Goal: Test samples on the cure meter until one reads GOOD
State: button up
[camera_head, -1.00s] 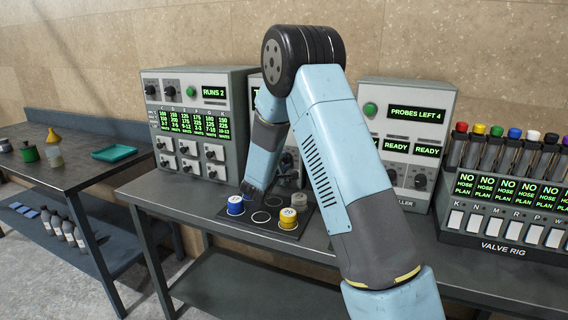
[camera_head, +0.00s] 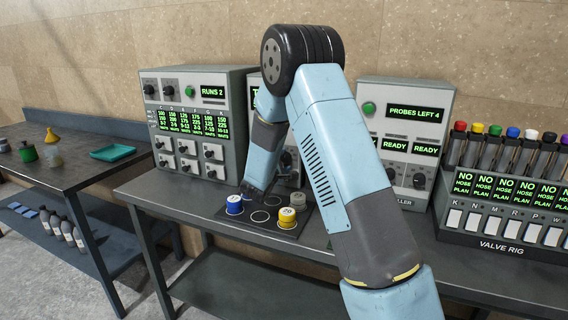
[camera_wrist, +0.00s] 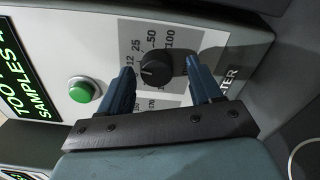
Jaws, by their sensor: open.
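The cure meter (camera_head: 256,88) stands mostly behind my arm in the head view. In the wrist view its face shows a black knob (camera_wrist: 156,69) on a scale marked 12, 25, 50 and 100, a green button (camera_wrist: 83,90), and a partly cut-off green display (camera_wrist: 22,75) reading "TOO" and "SAMPLES". My gripper (camera_wrist: 160,60) is open, its fingers on either side of the knob; contact cannot be told. A blue can (camera_head: 234,205), a yellow can (camera_head: 287,217) and a grey can (camera_head: 298,200) stand on the dark mat (camera_head: 262,228). My arm hides part of the mat.
A machine reading RUNS 2 (camera_head: 213,92) stands left, a controller reading PROBES LEFT 4 (camera_head: 413,112) right. The valve rig (camera_head: 500,246) with capped tubes is far right. A side table (camera_head: 95,165) holds a teal tray (camera_head: 113,152). The bench's left front is clear.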

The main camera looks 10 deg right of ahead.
jog(key=shift+a, duration=0.1)
jog(key=v, duration=1.3)
jog(key=shift+s+a, duration=0.2)
jog(key=shift+s, duration=0.1)
jog(key=shift+f, duration=0.1)
